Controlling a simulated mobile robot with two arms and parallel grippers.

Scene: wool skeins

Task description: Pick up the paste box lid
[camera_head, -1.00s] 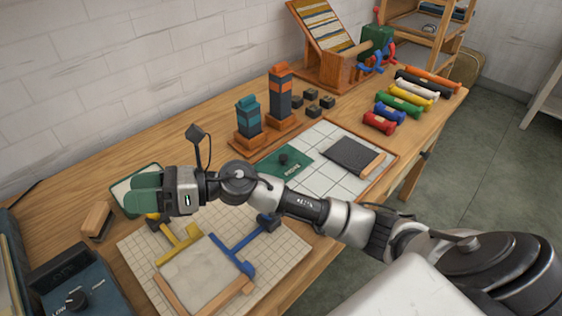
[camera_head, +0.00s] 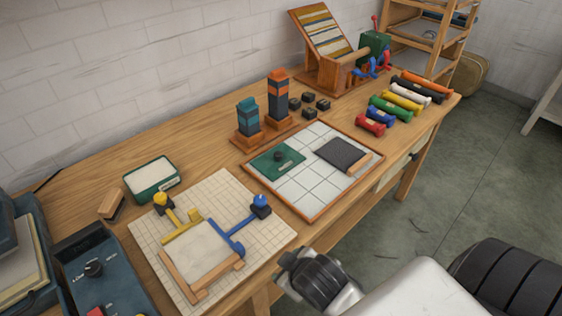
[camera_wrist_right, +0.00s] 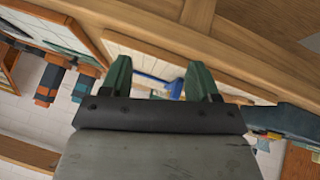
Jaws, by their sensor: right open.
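The paste box lid (camera_head: 292,168), a flat green plate with a black knob, lies on the white-tiled tray (camera_head: 313,193) near its left corner in the head view. The green paste box (camera_head: 155,190) with white content stands uncovered at left. My right gripper (camera_wrist_right: 160,72) shows in the wrist view, its two green fingers apart and nothing held between them. My left gripper is not in view.
A dark slab (camera_head: 343,154) lies on the same tray, right of the lid. Two striped towers (camera_head: 279,98) stand behind it. A gridded board (camera_head: 262,236) with blue and yellow clamps is in front left. Several coloured skeins (camera_head: 388,107) lie at right.

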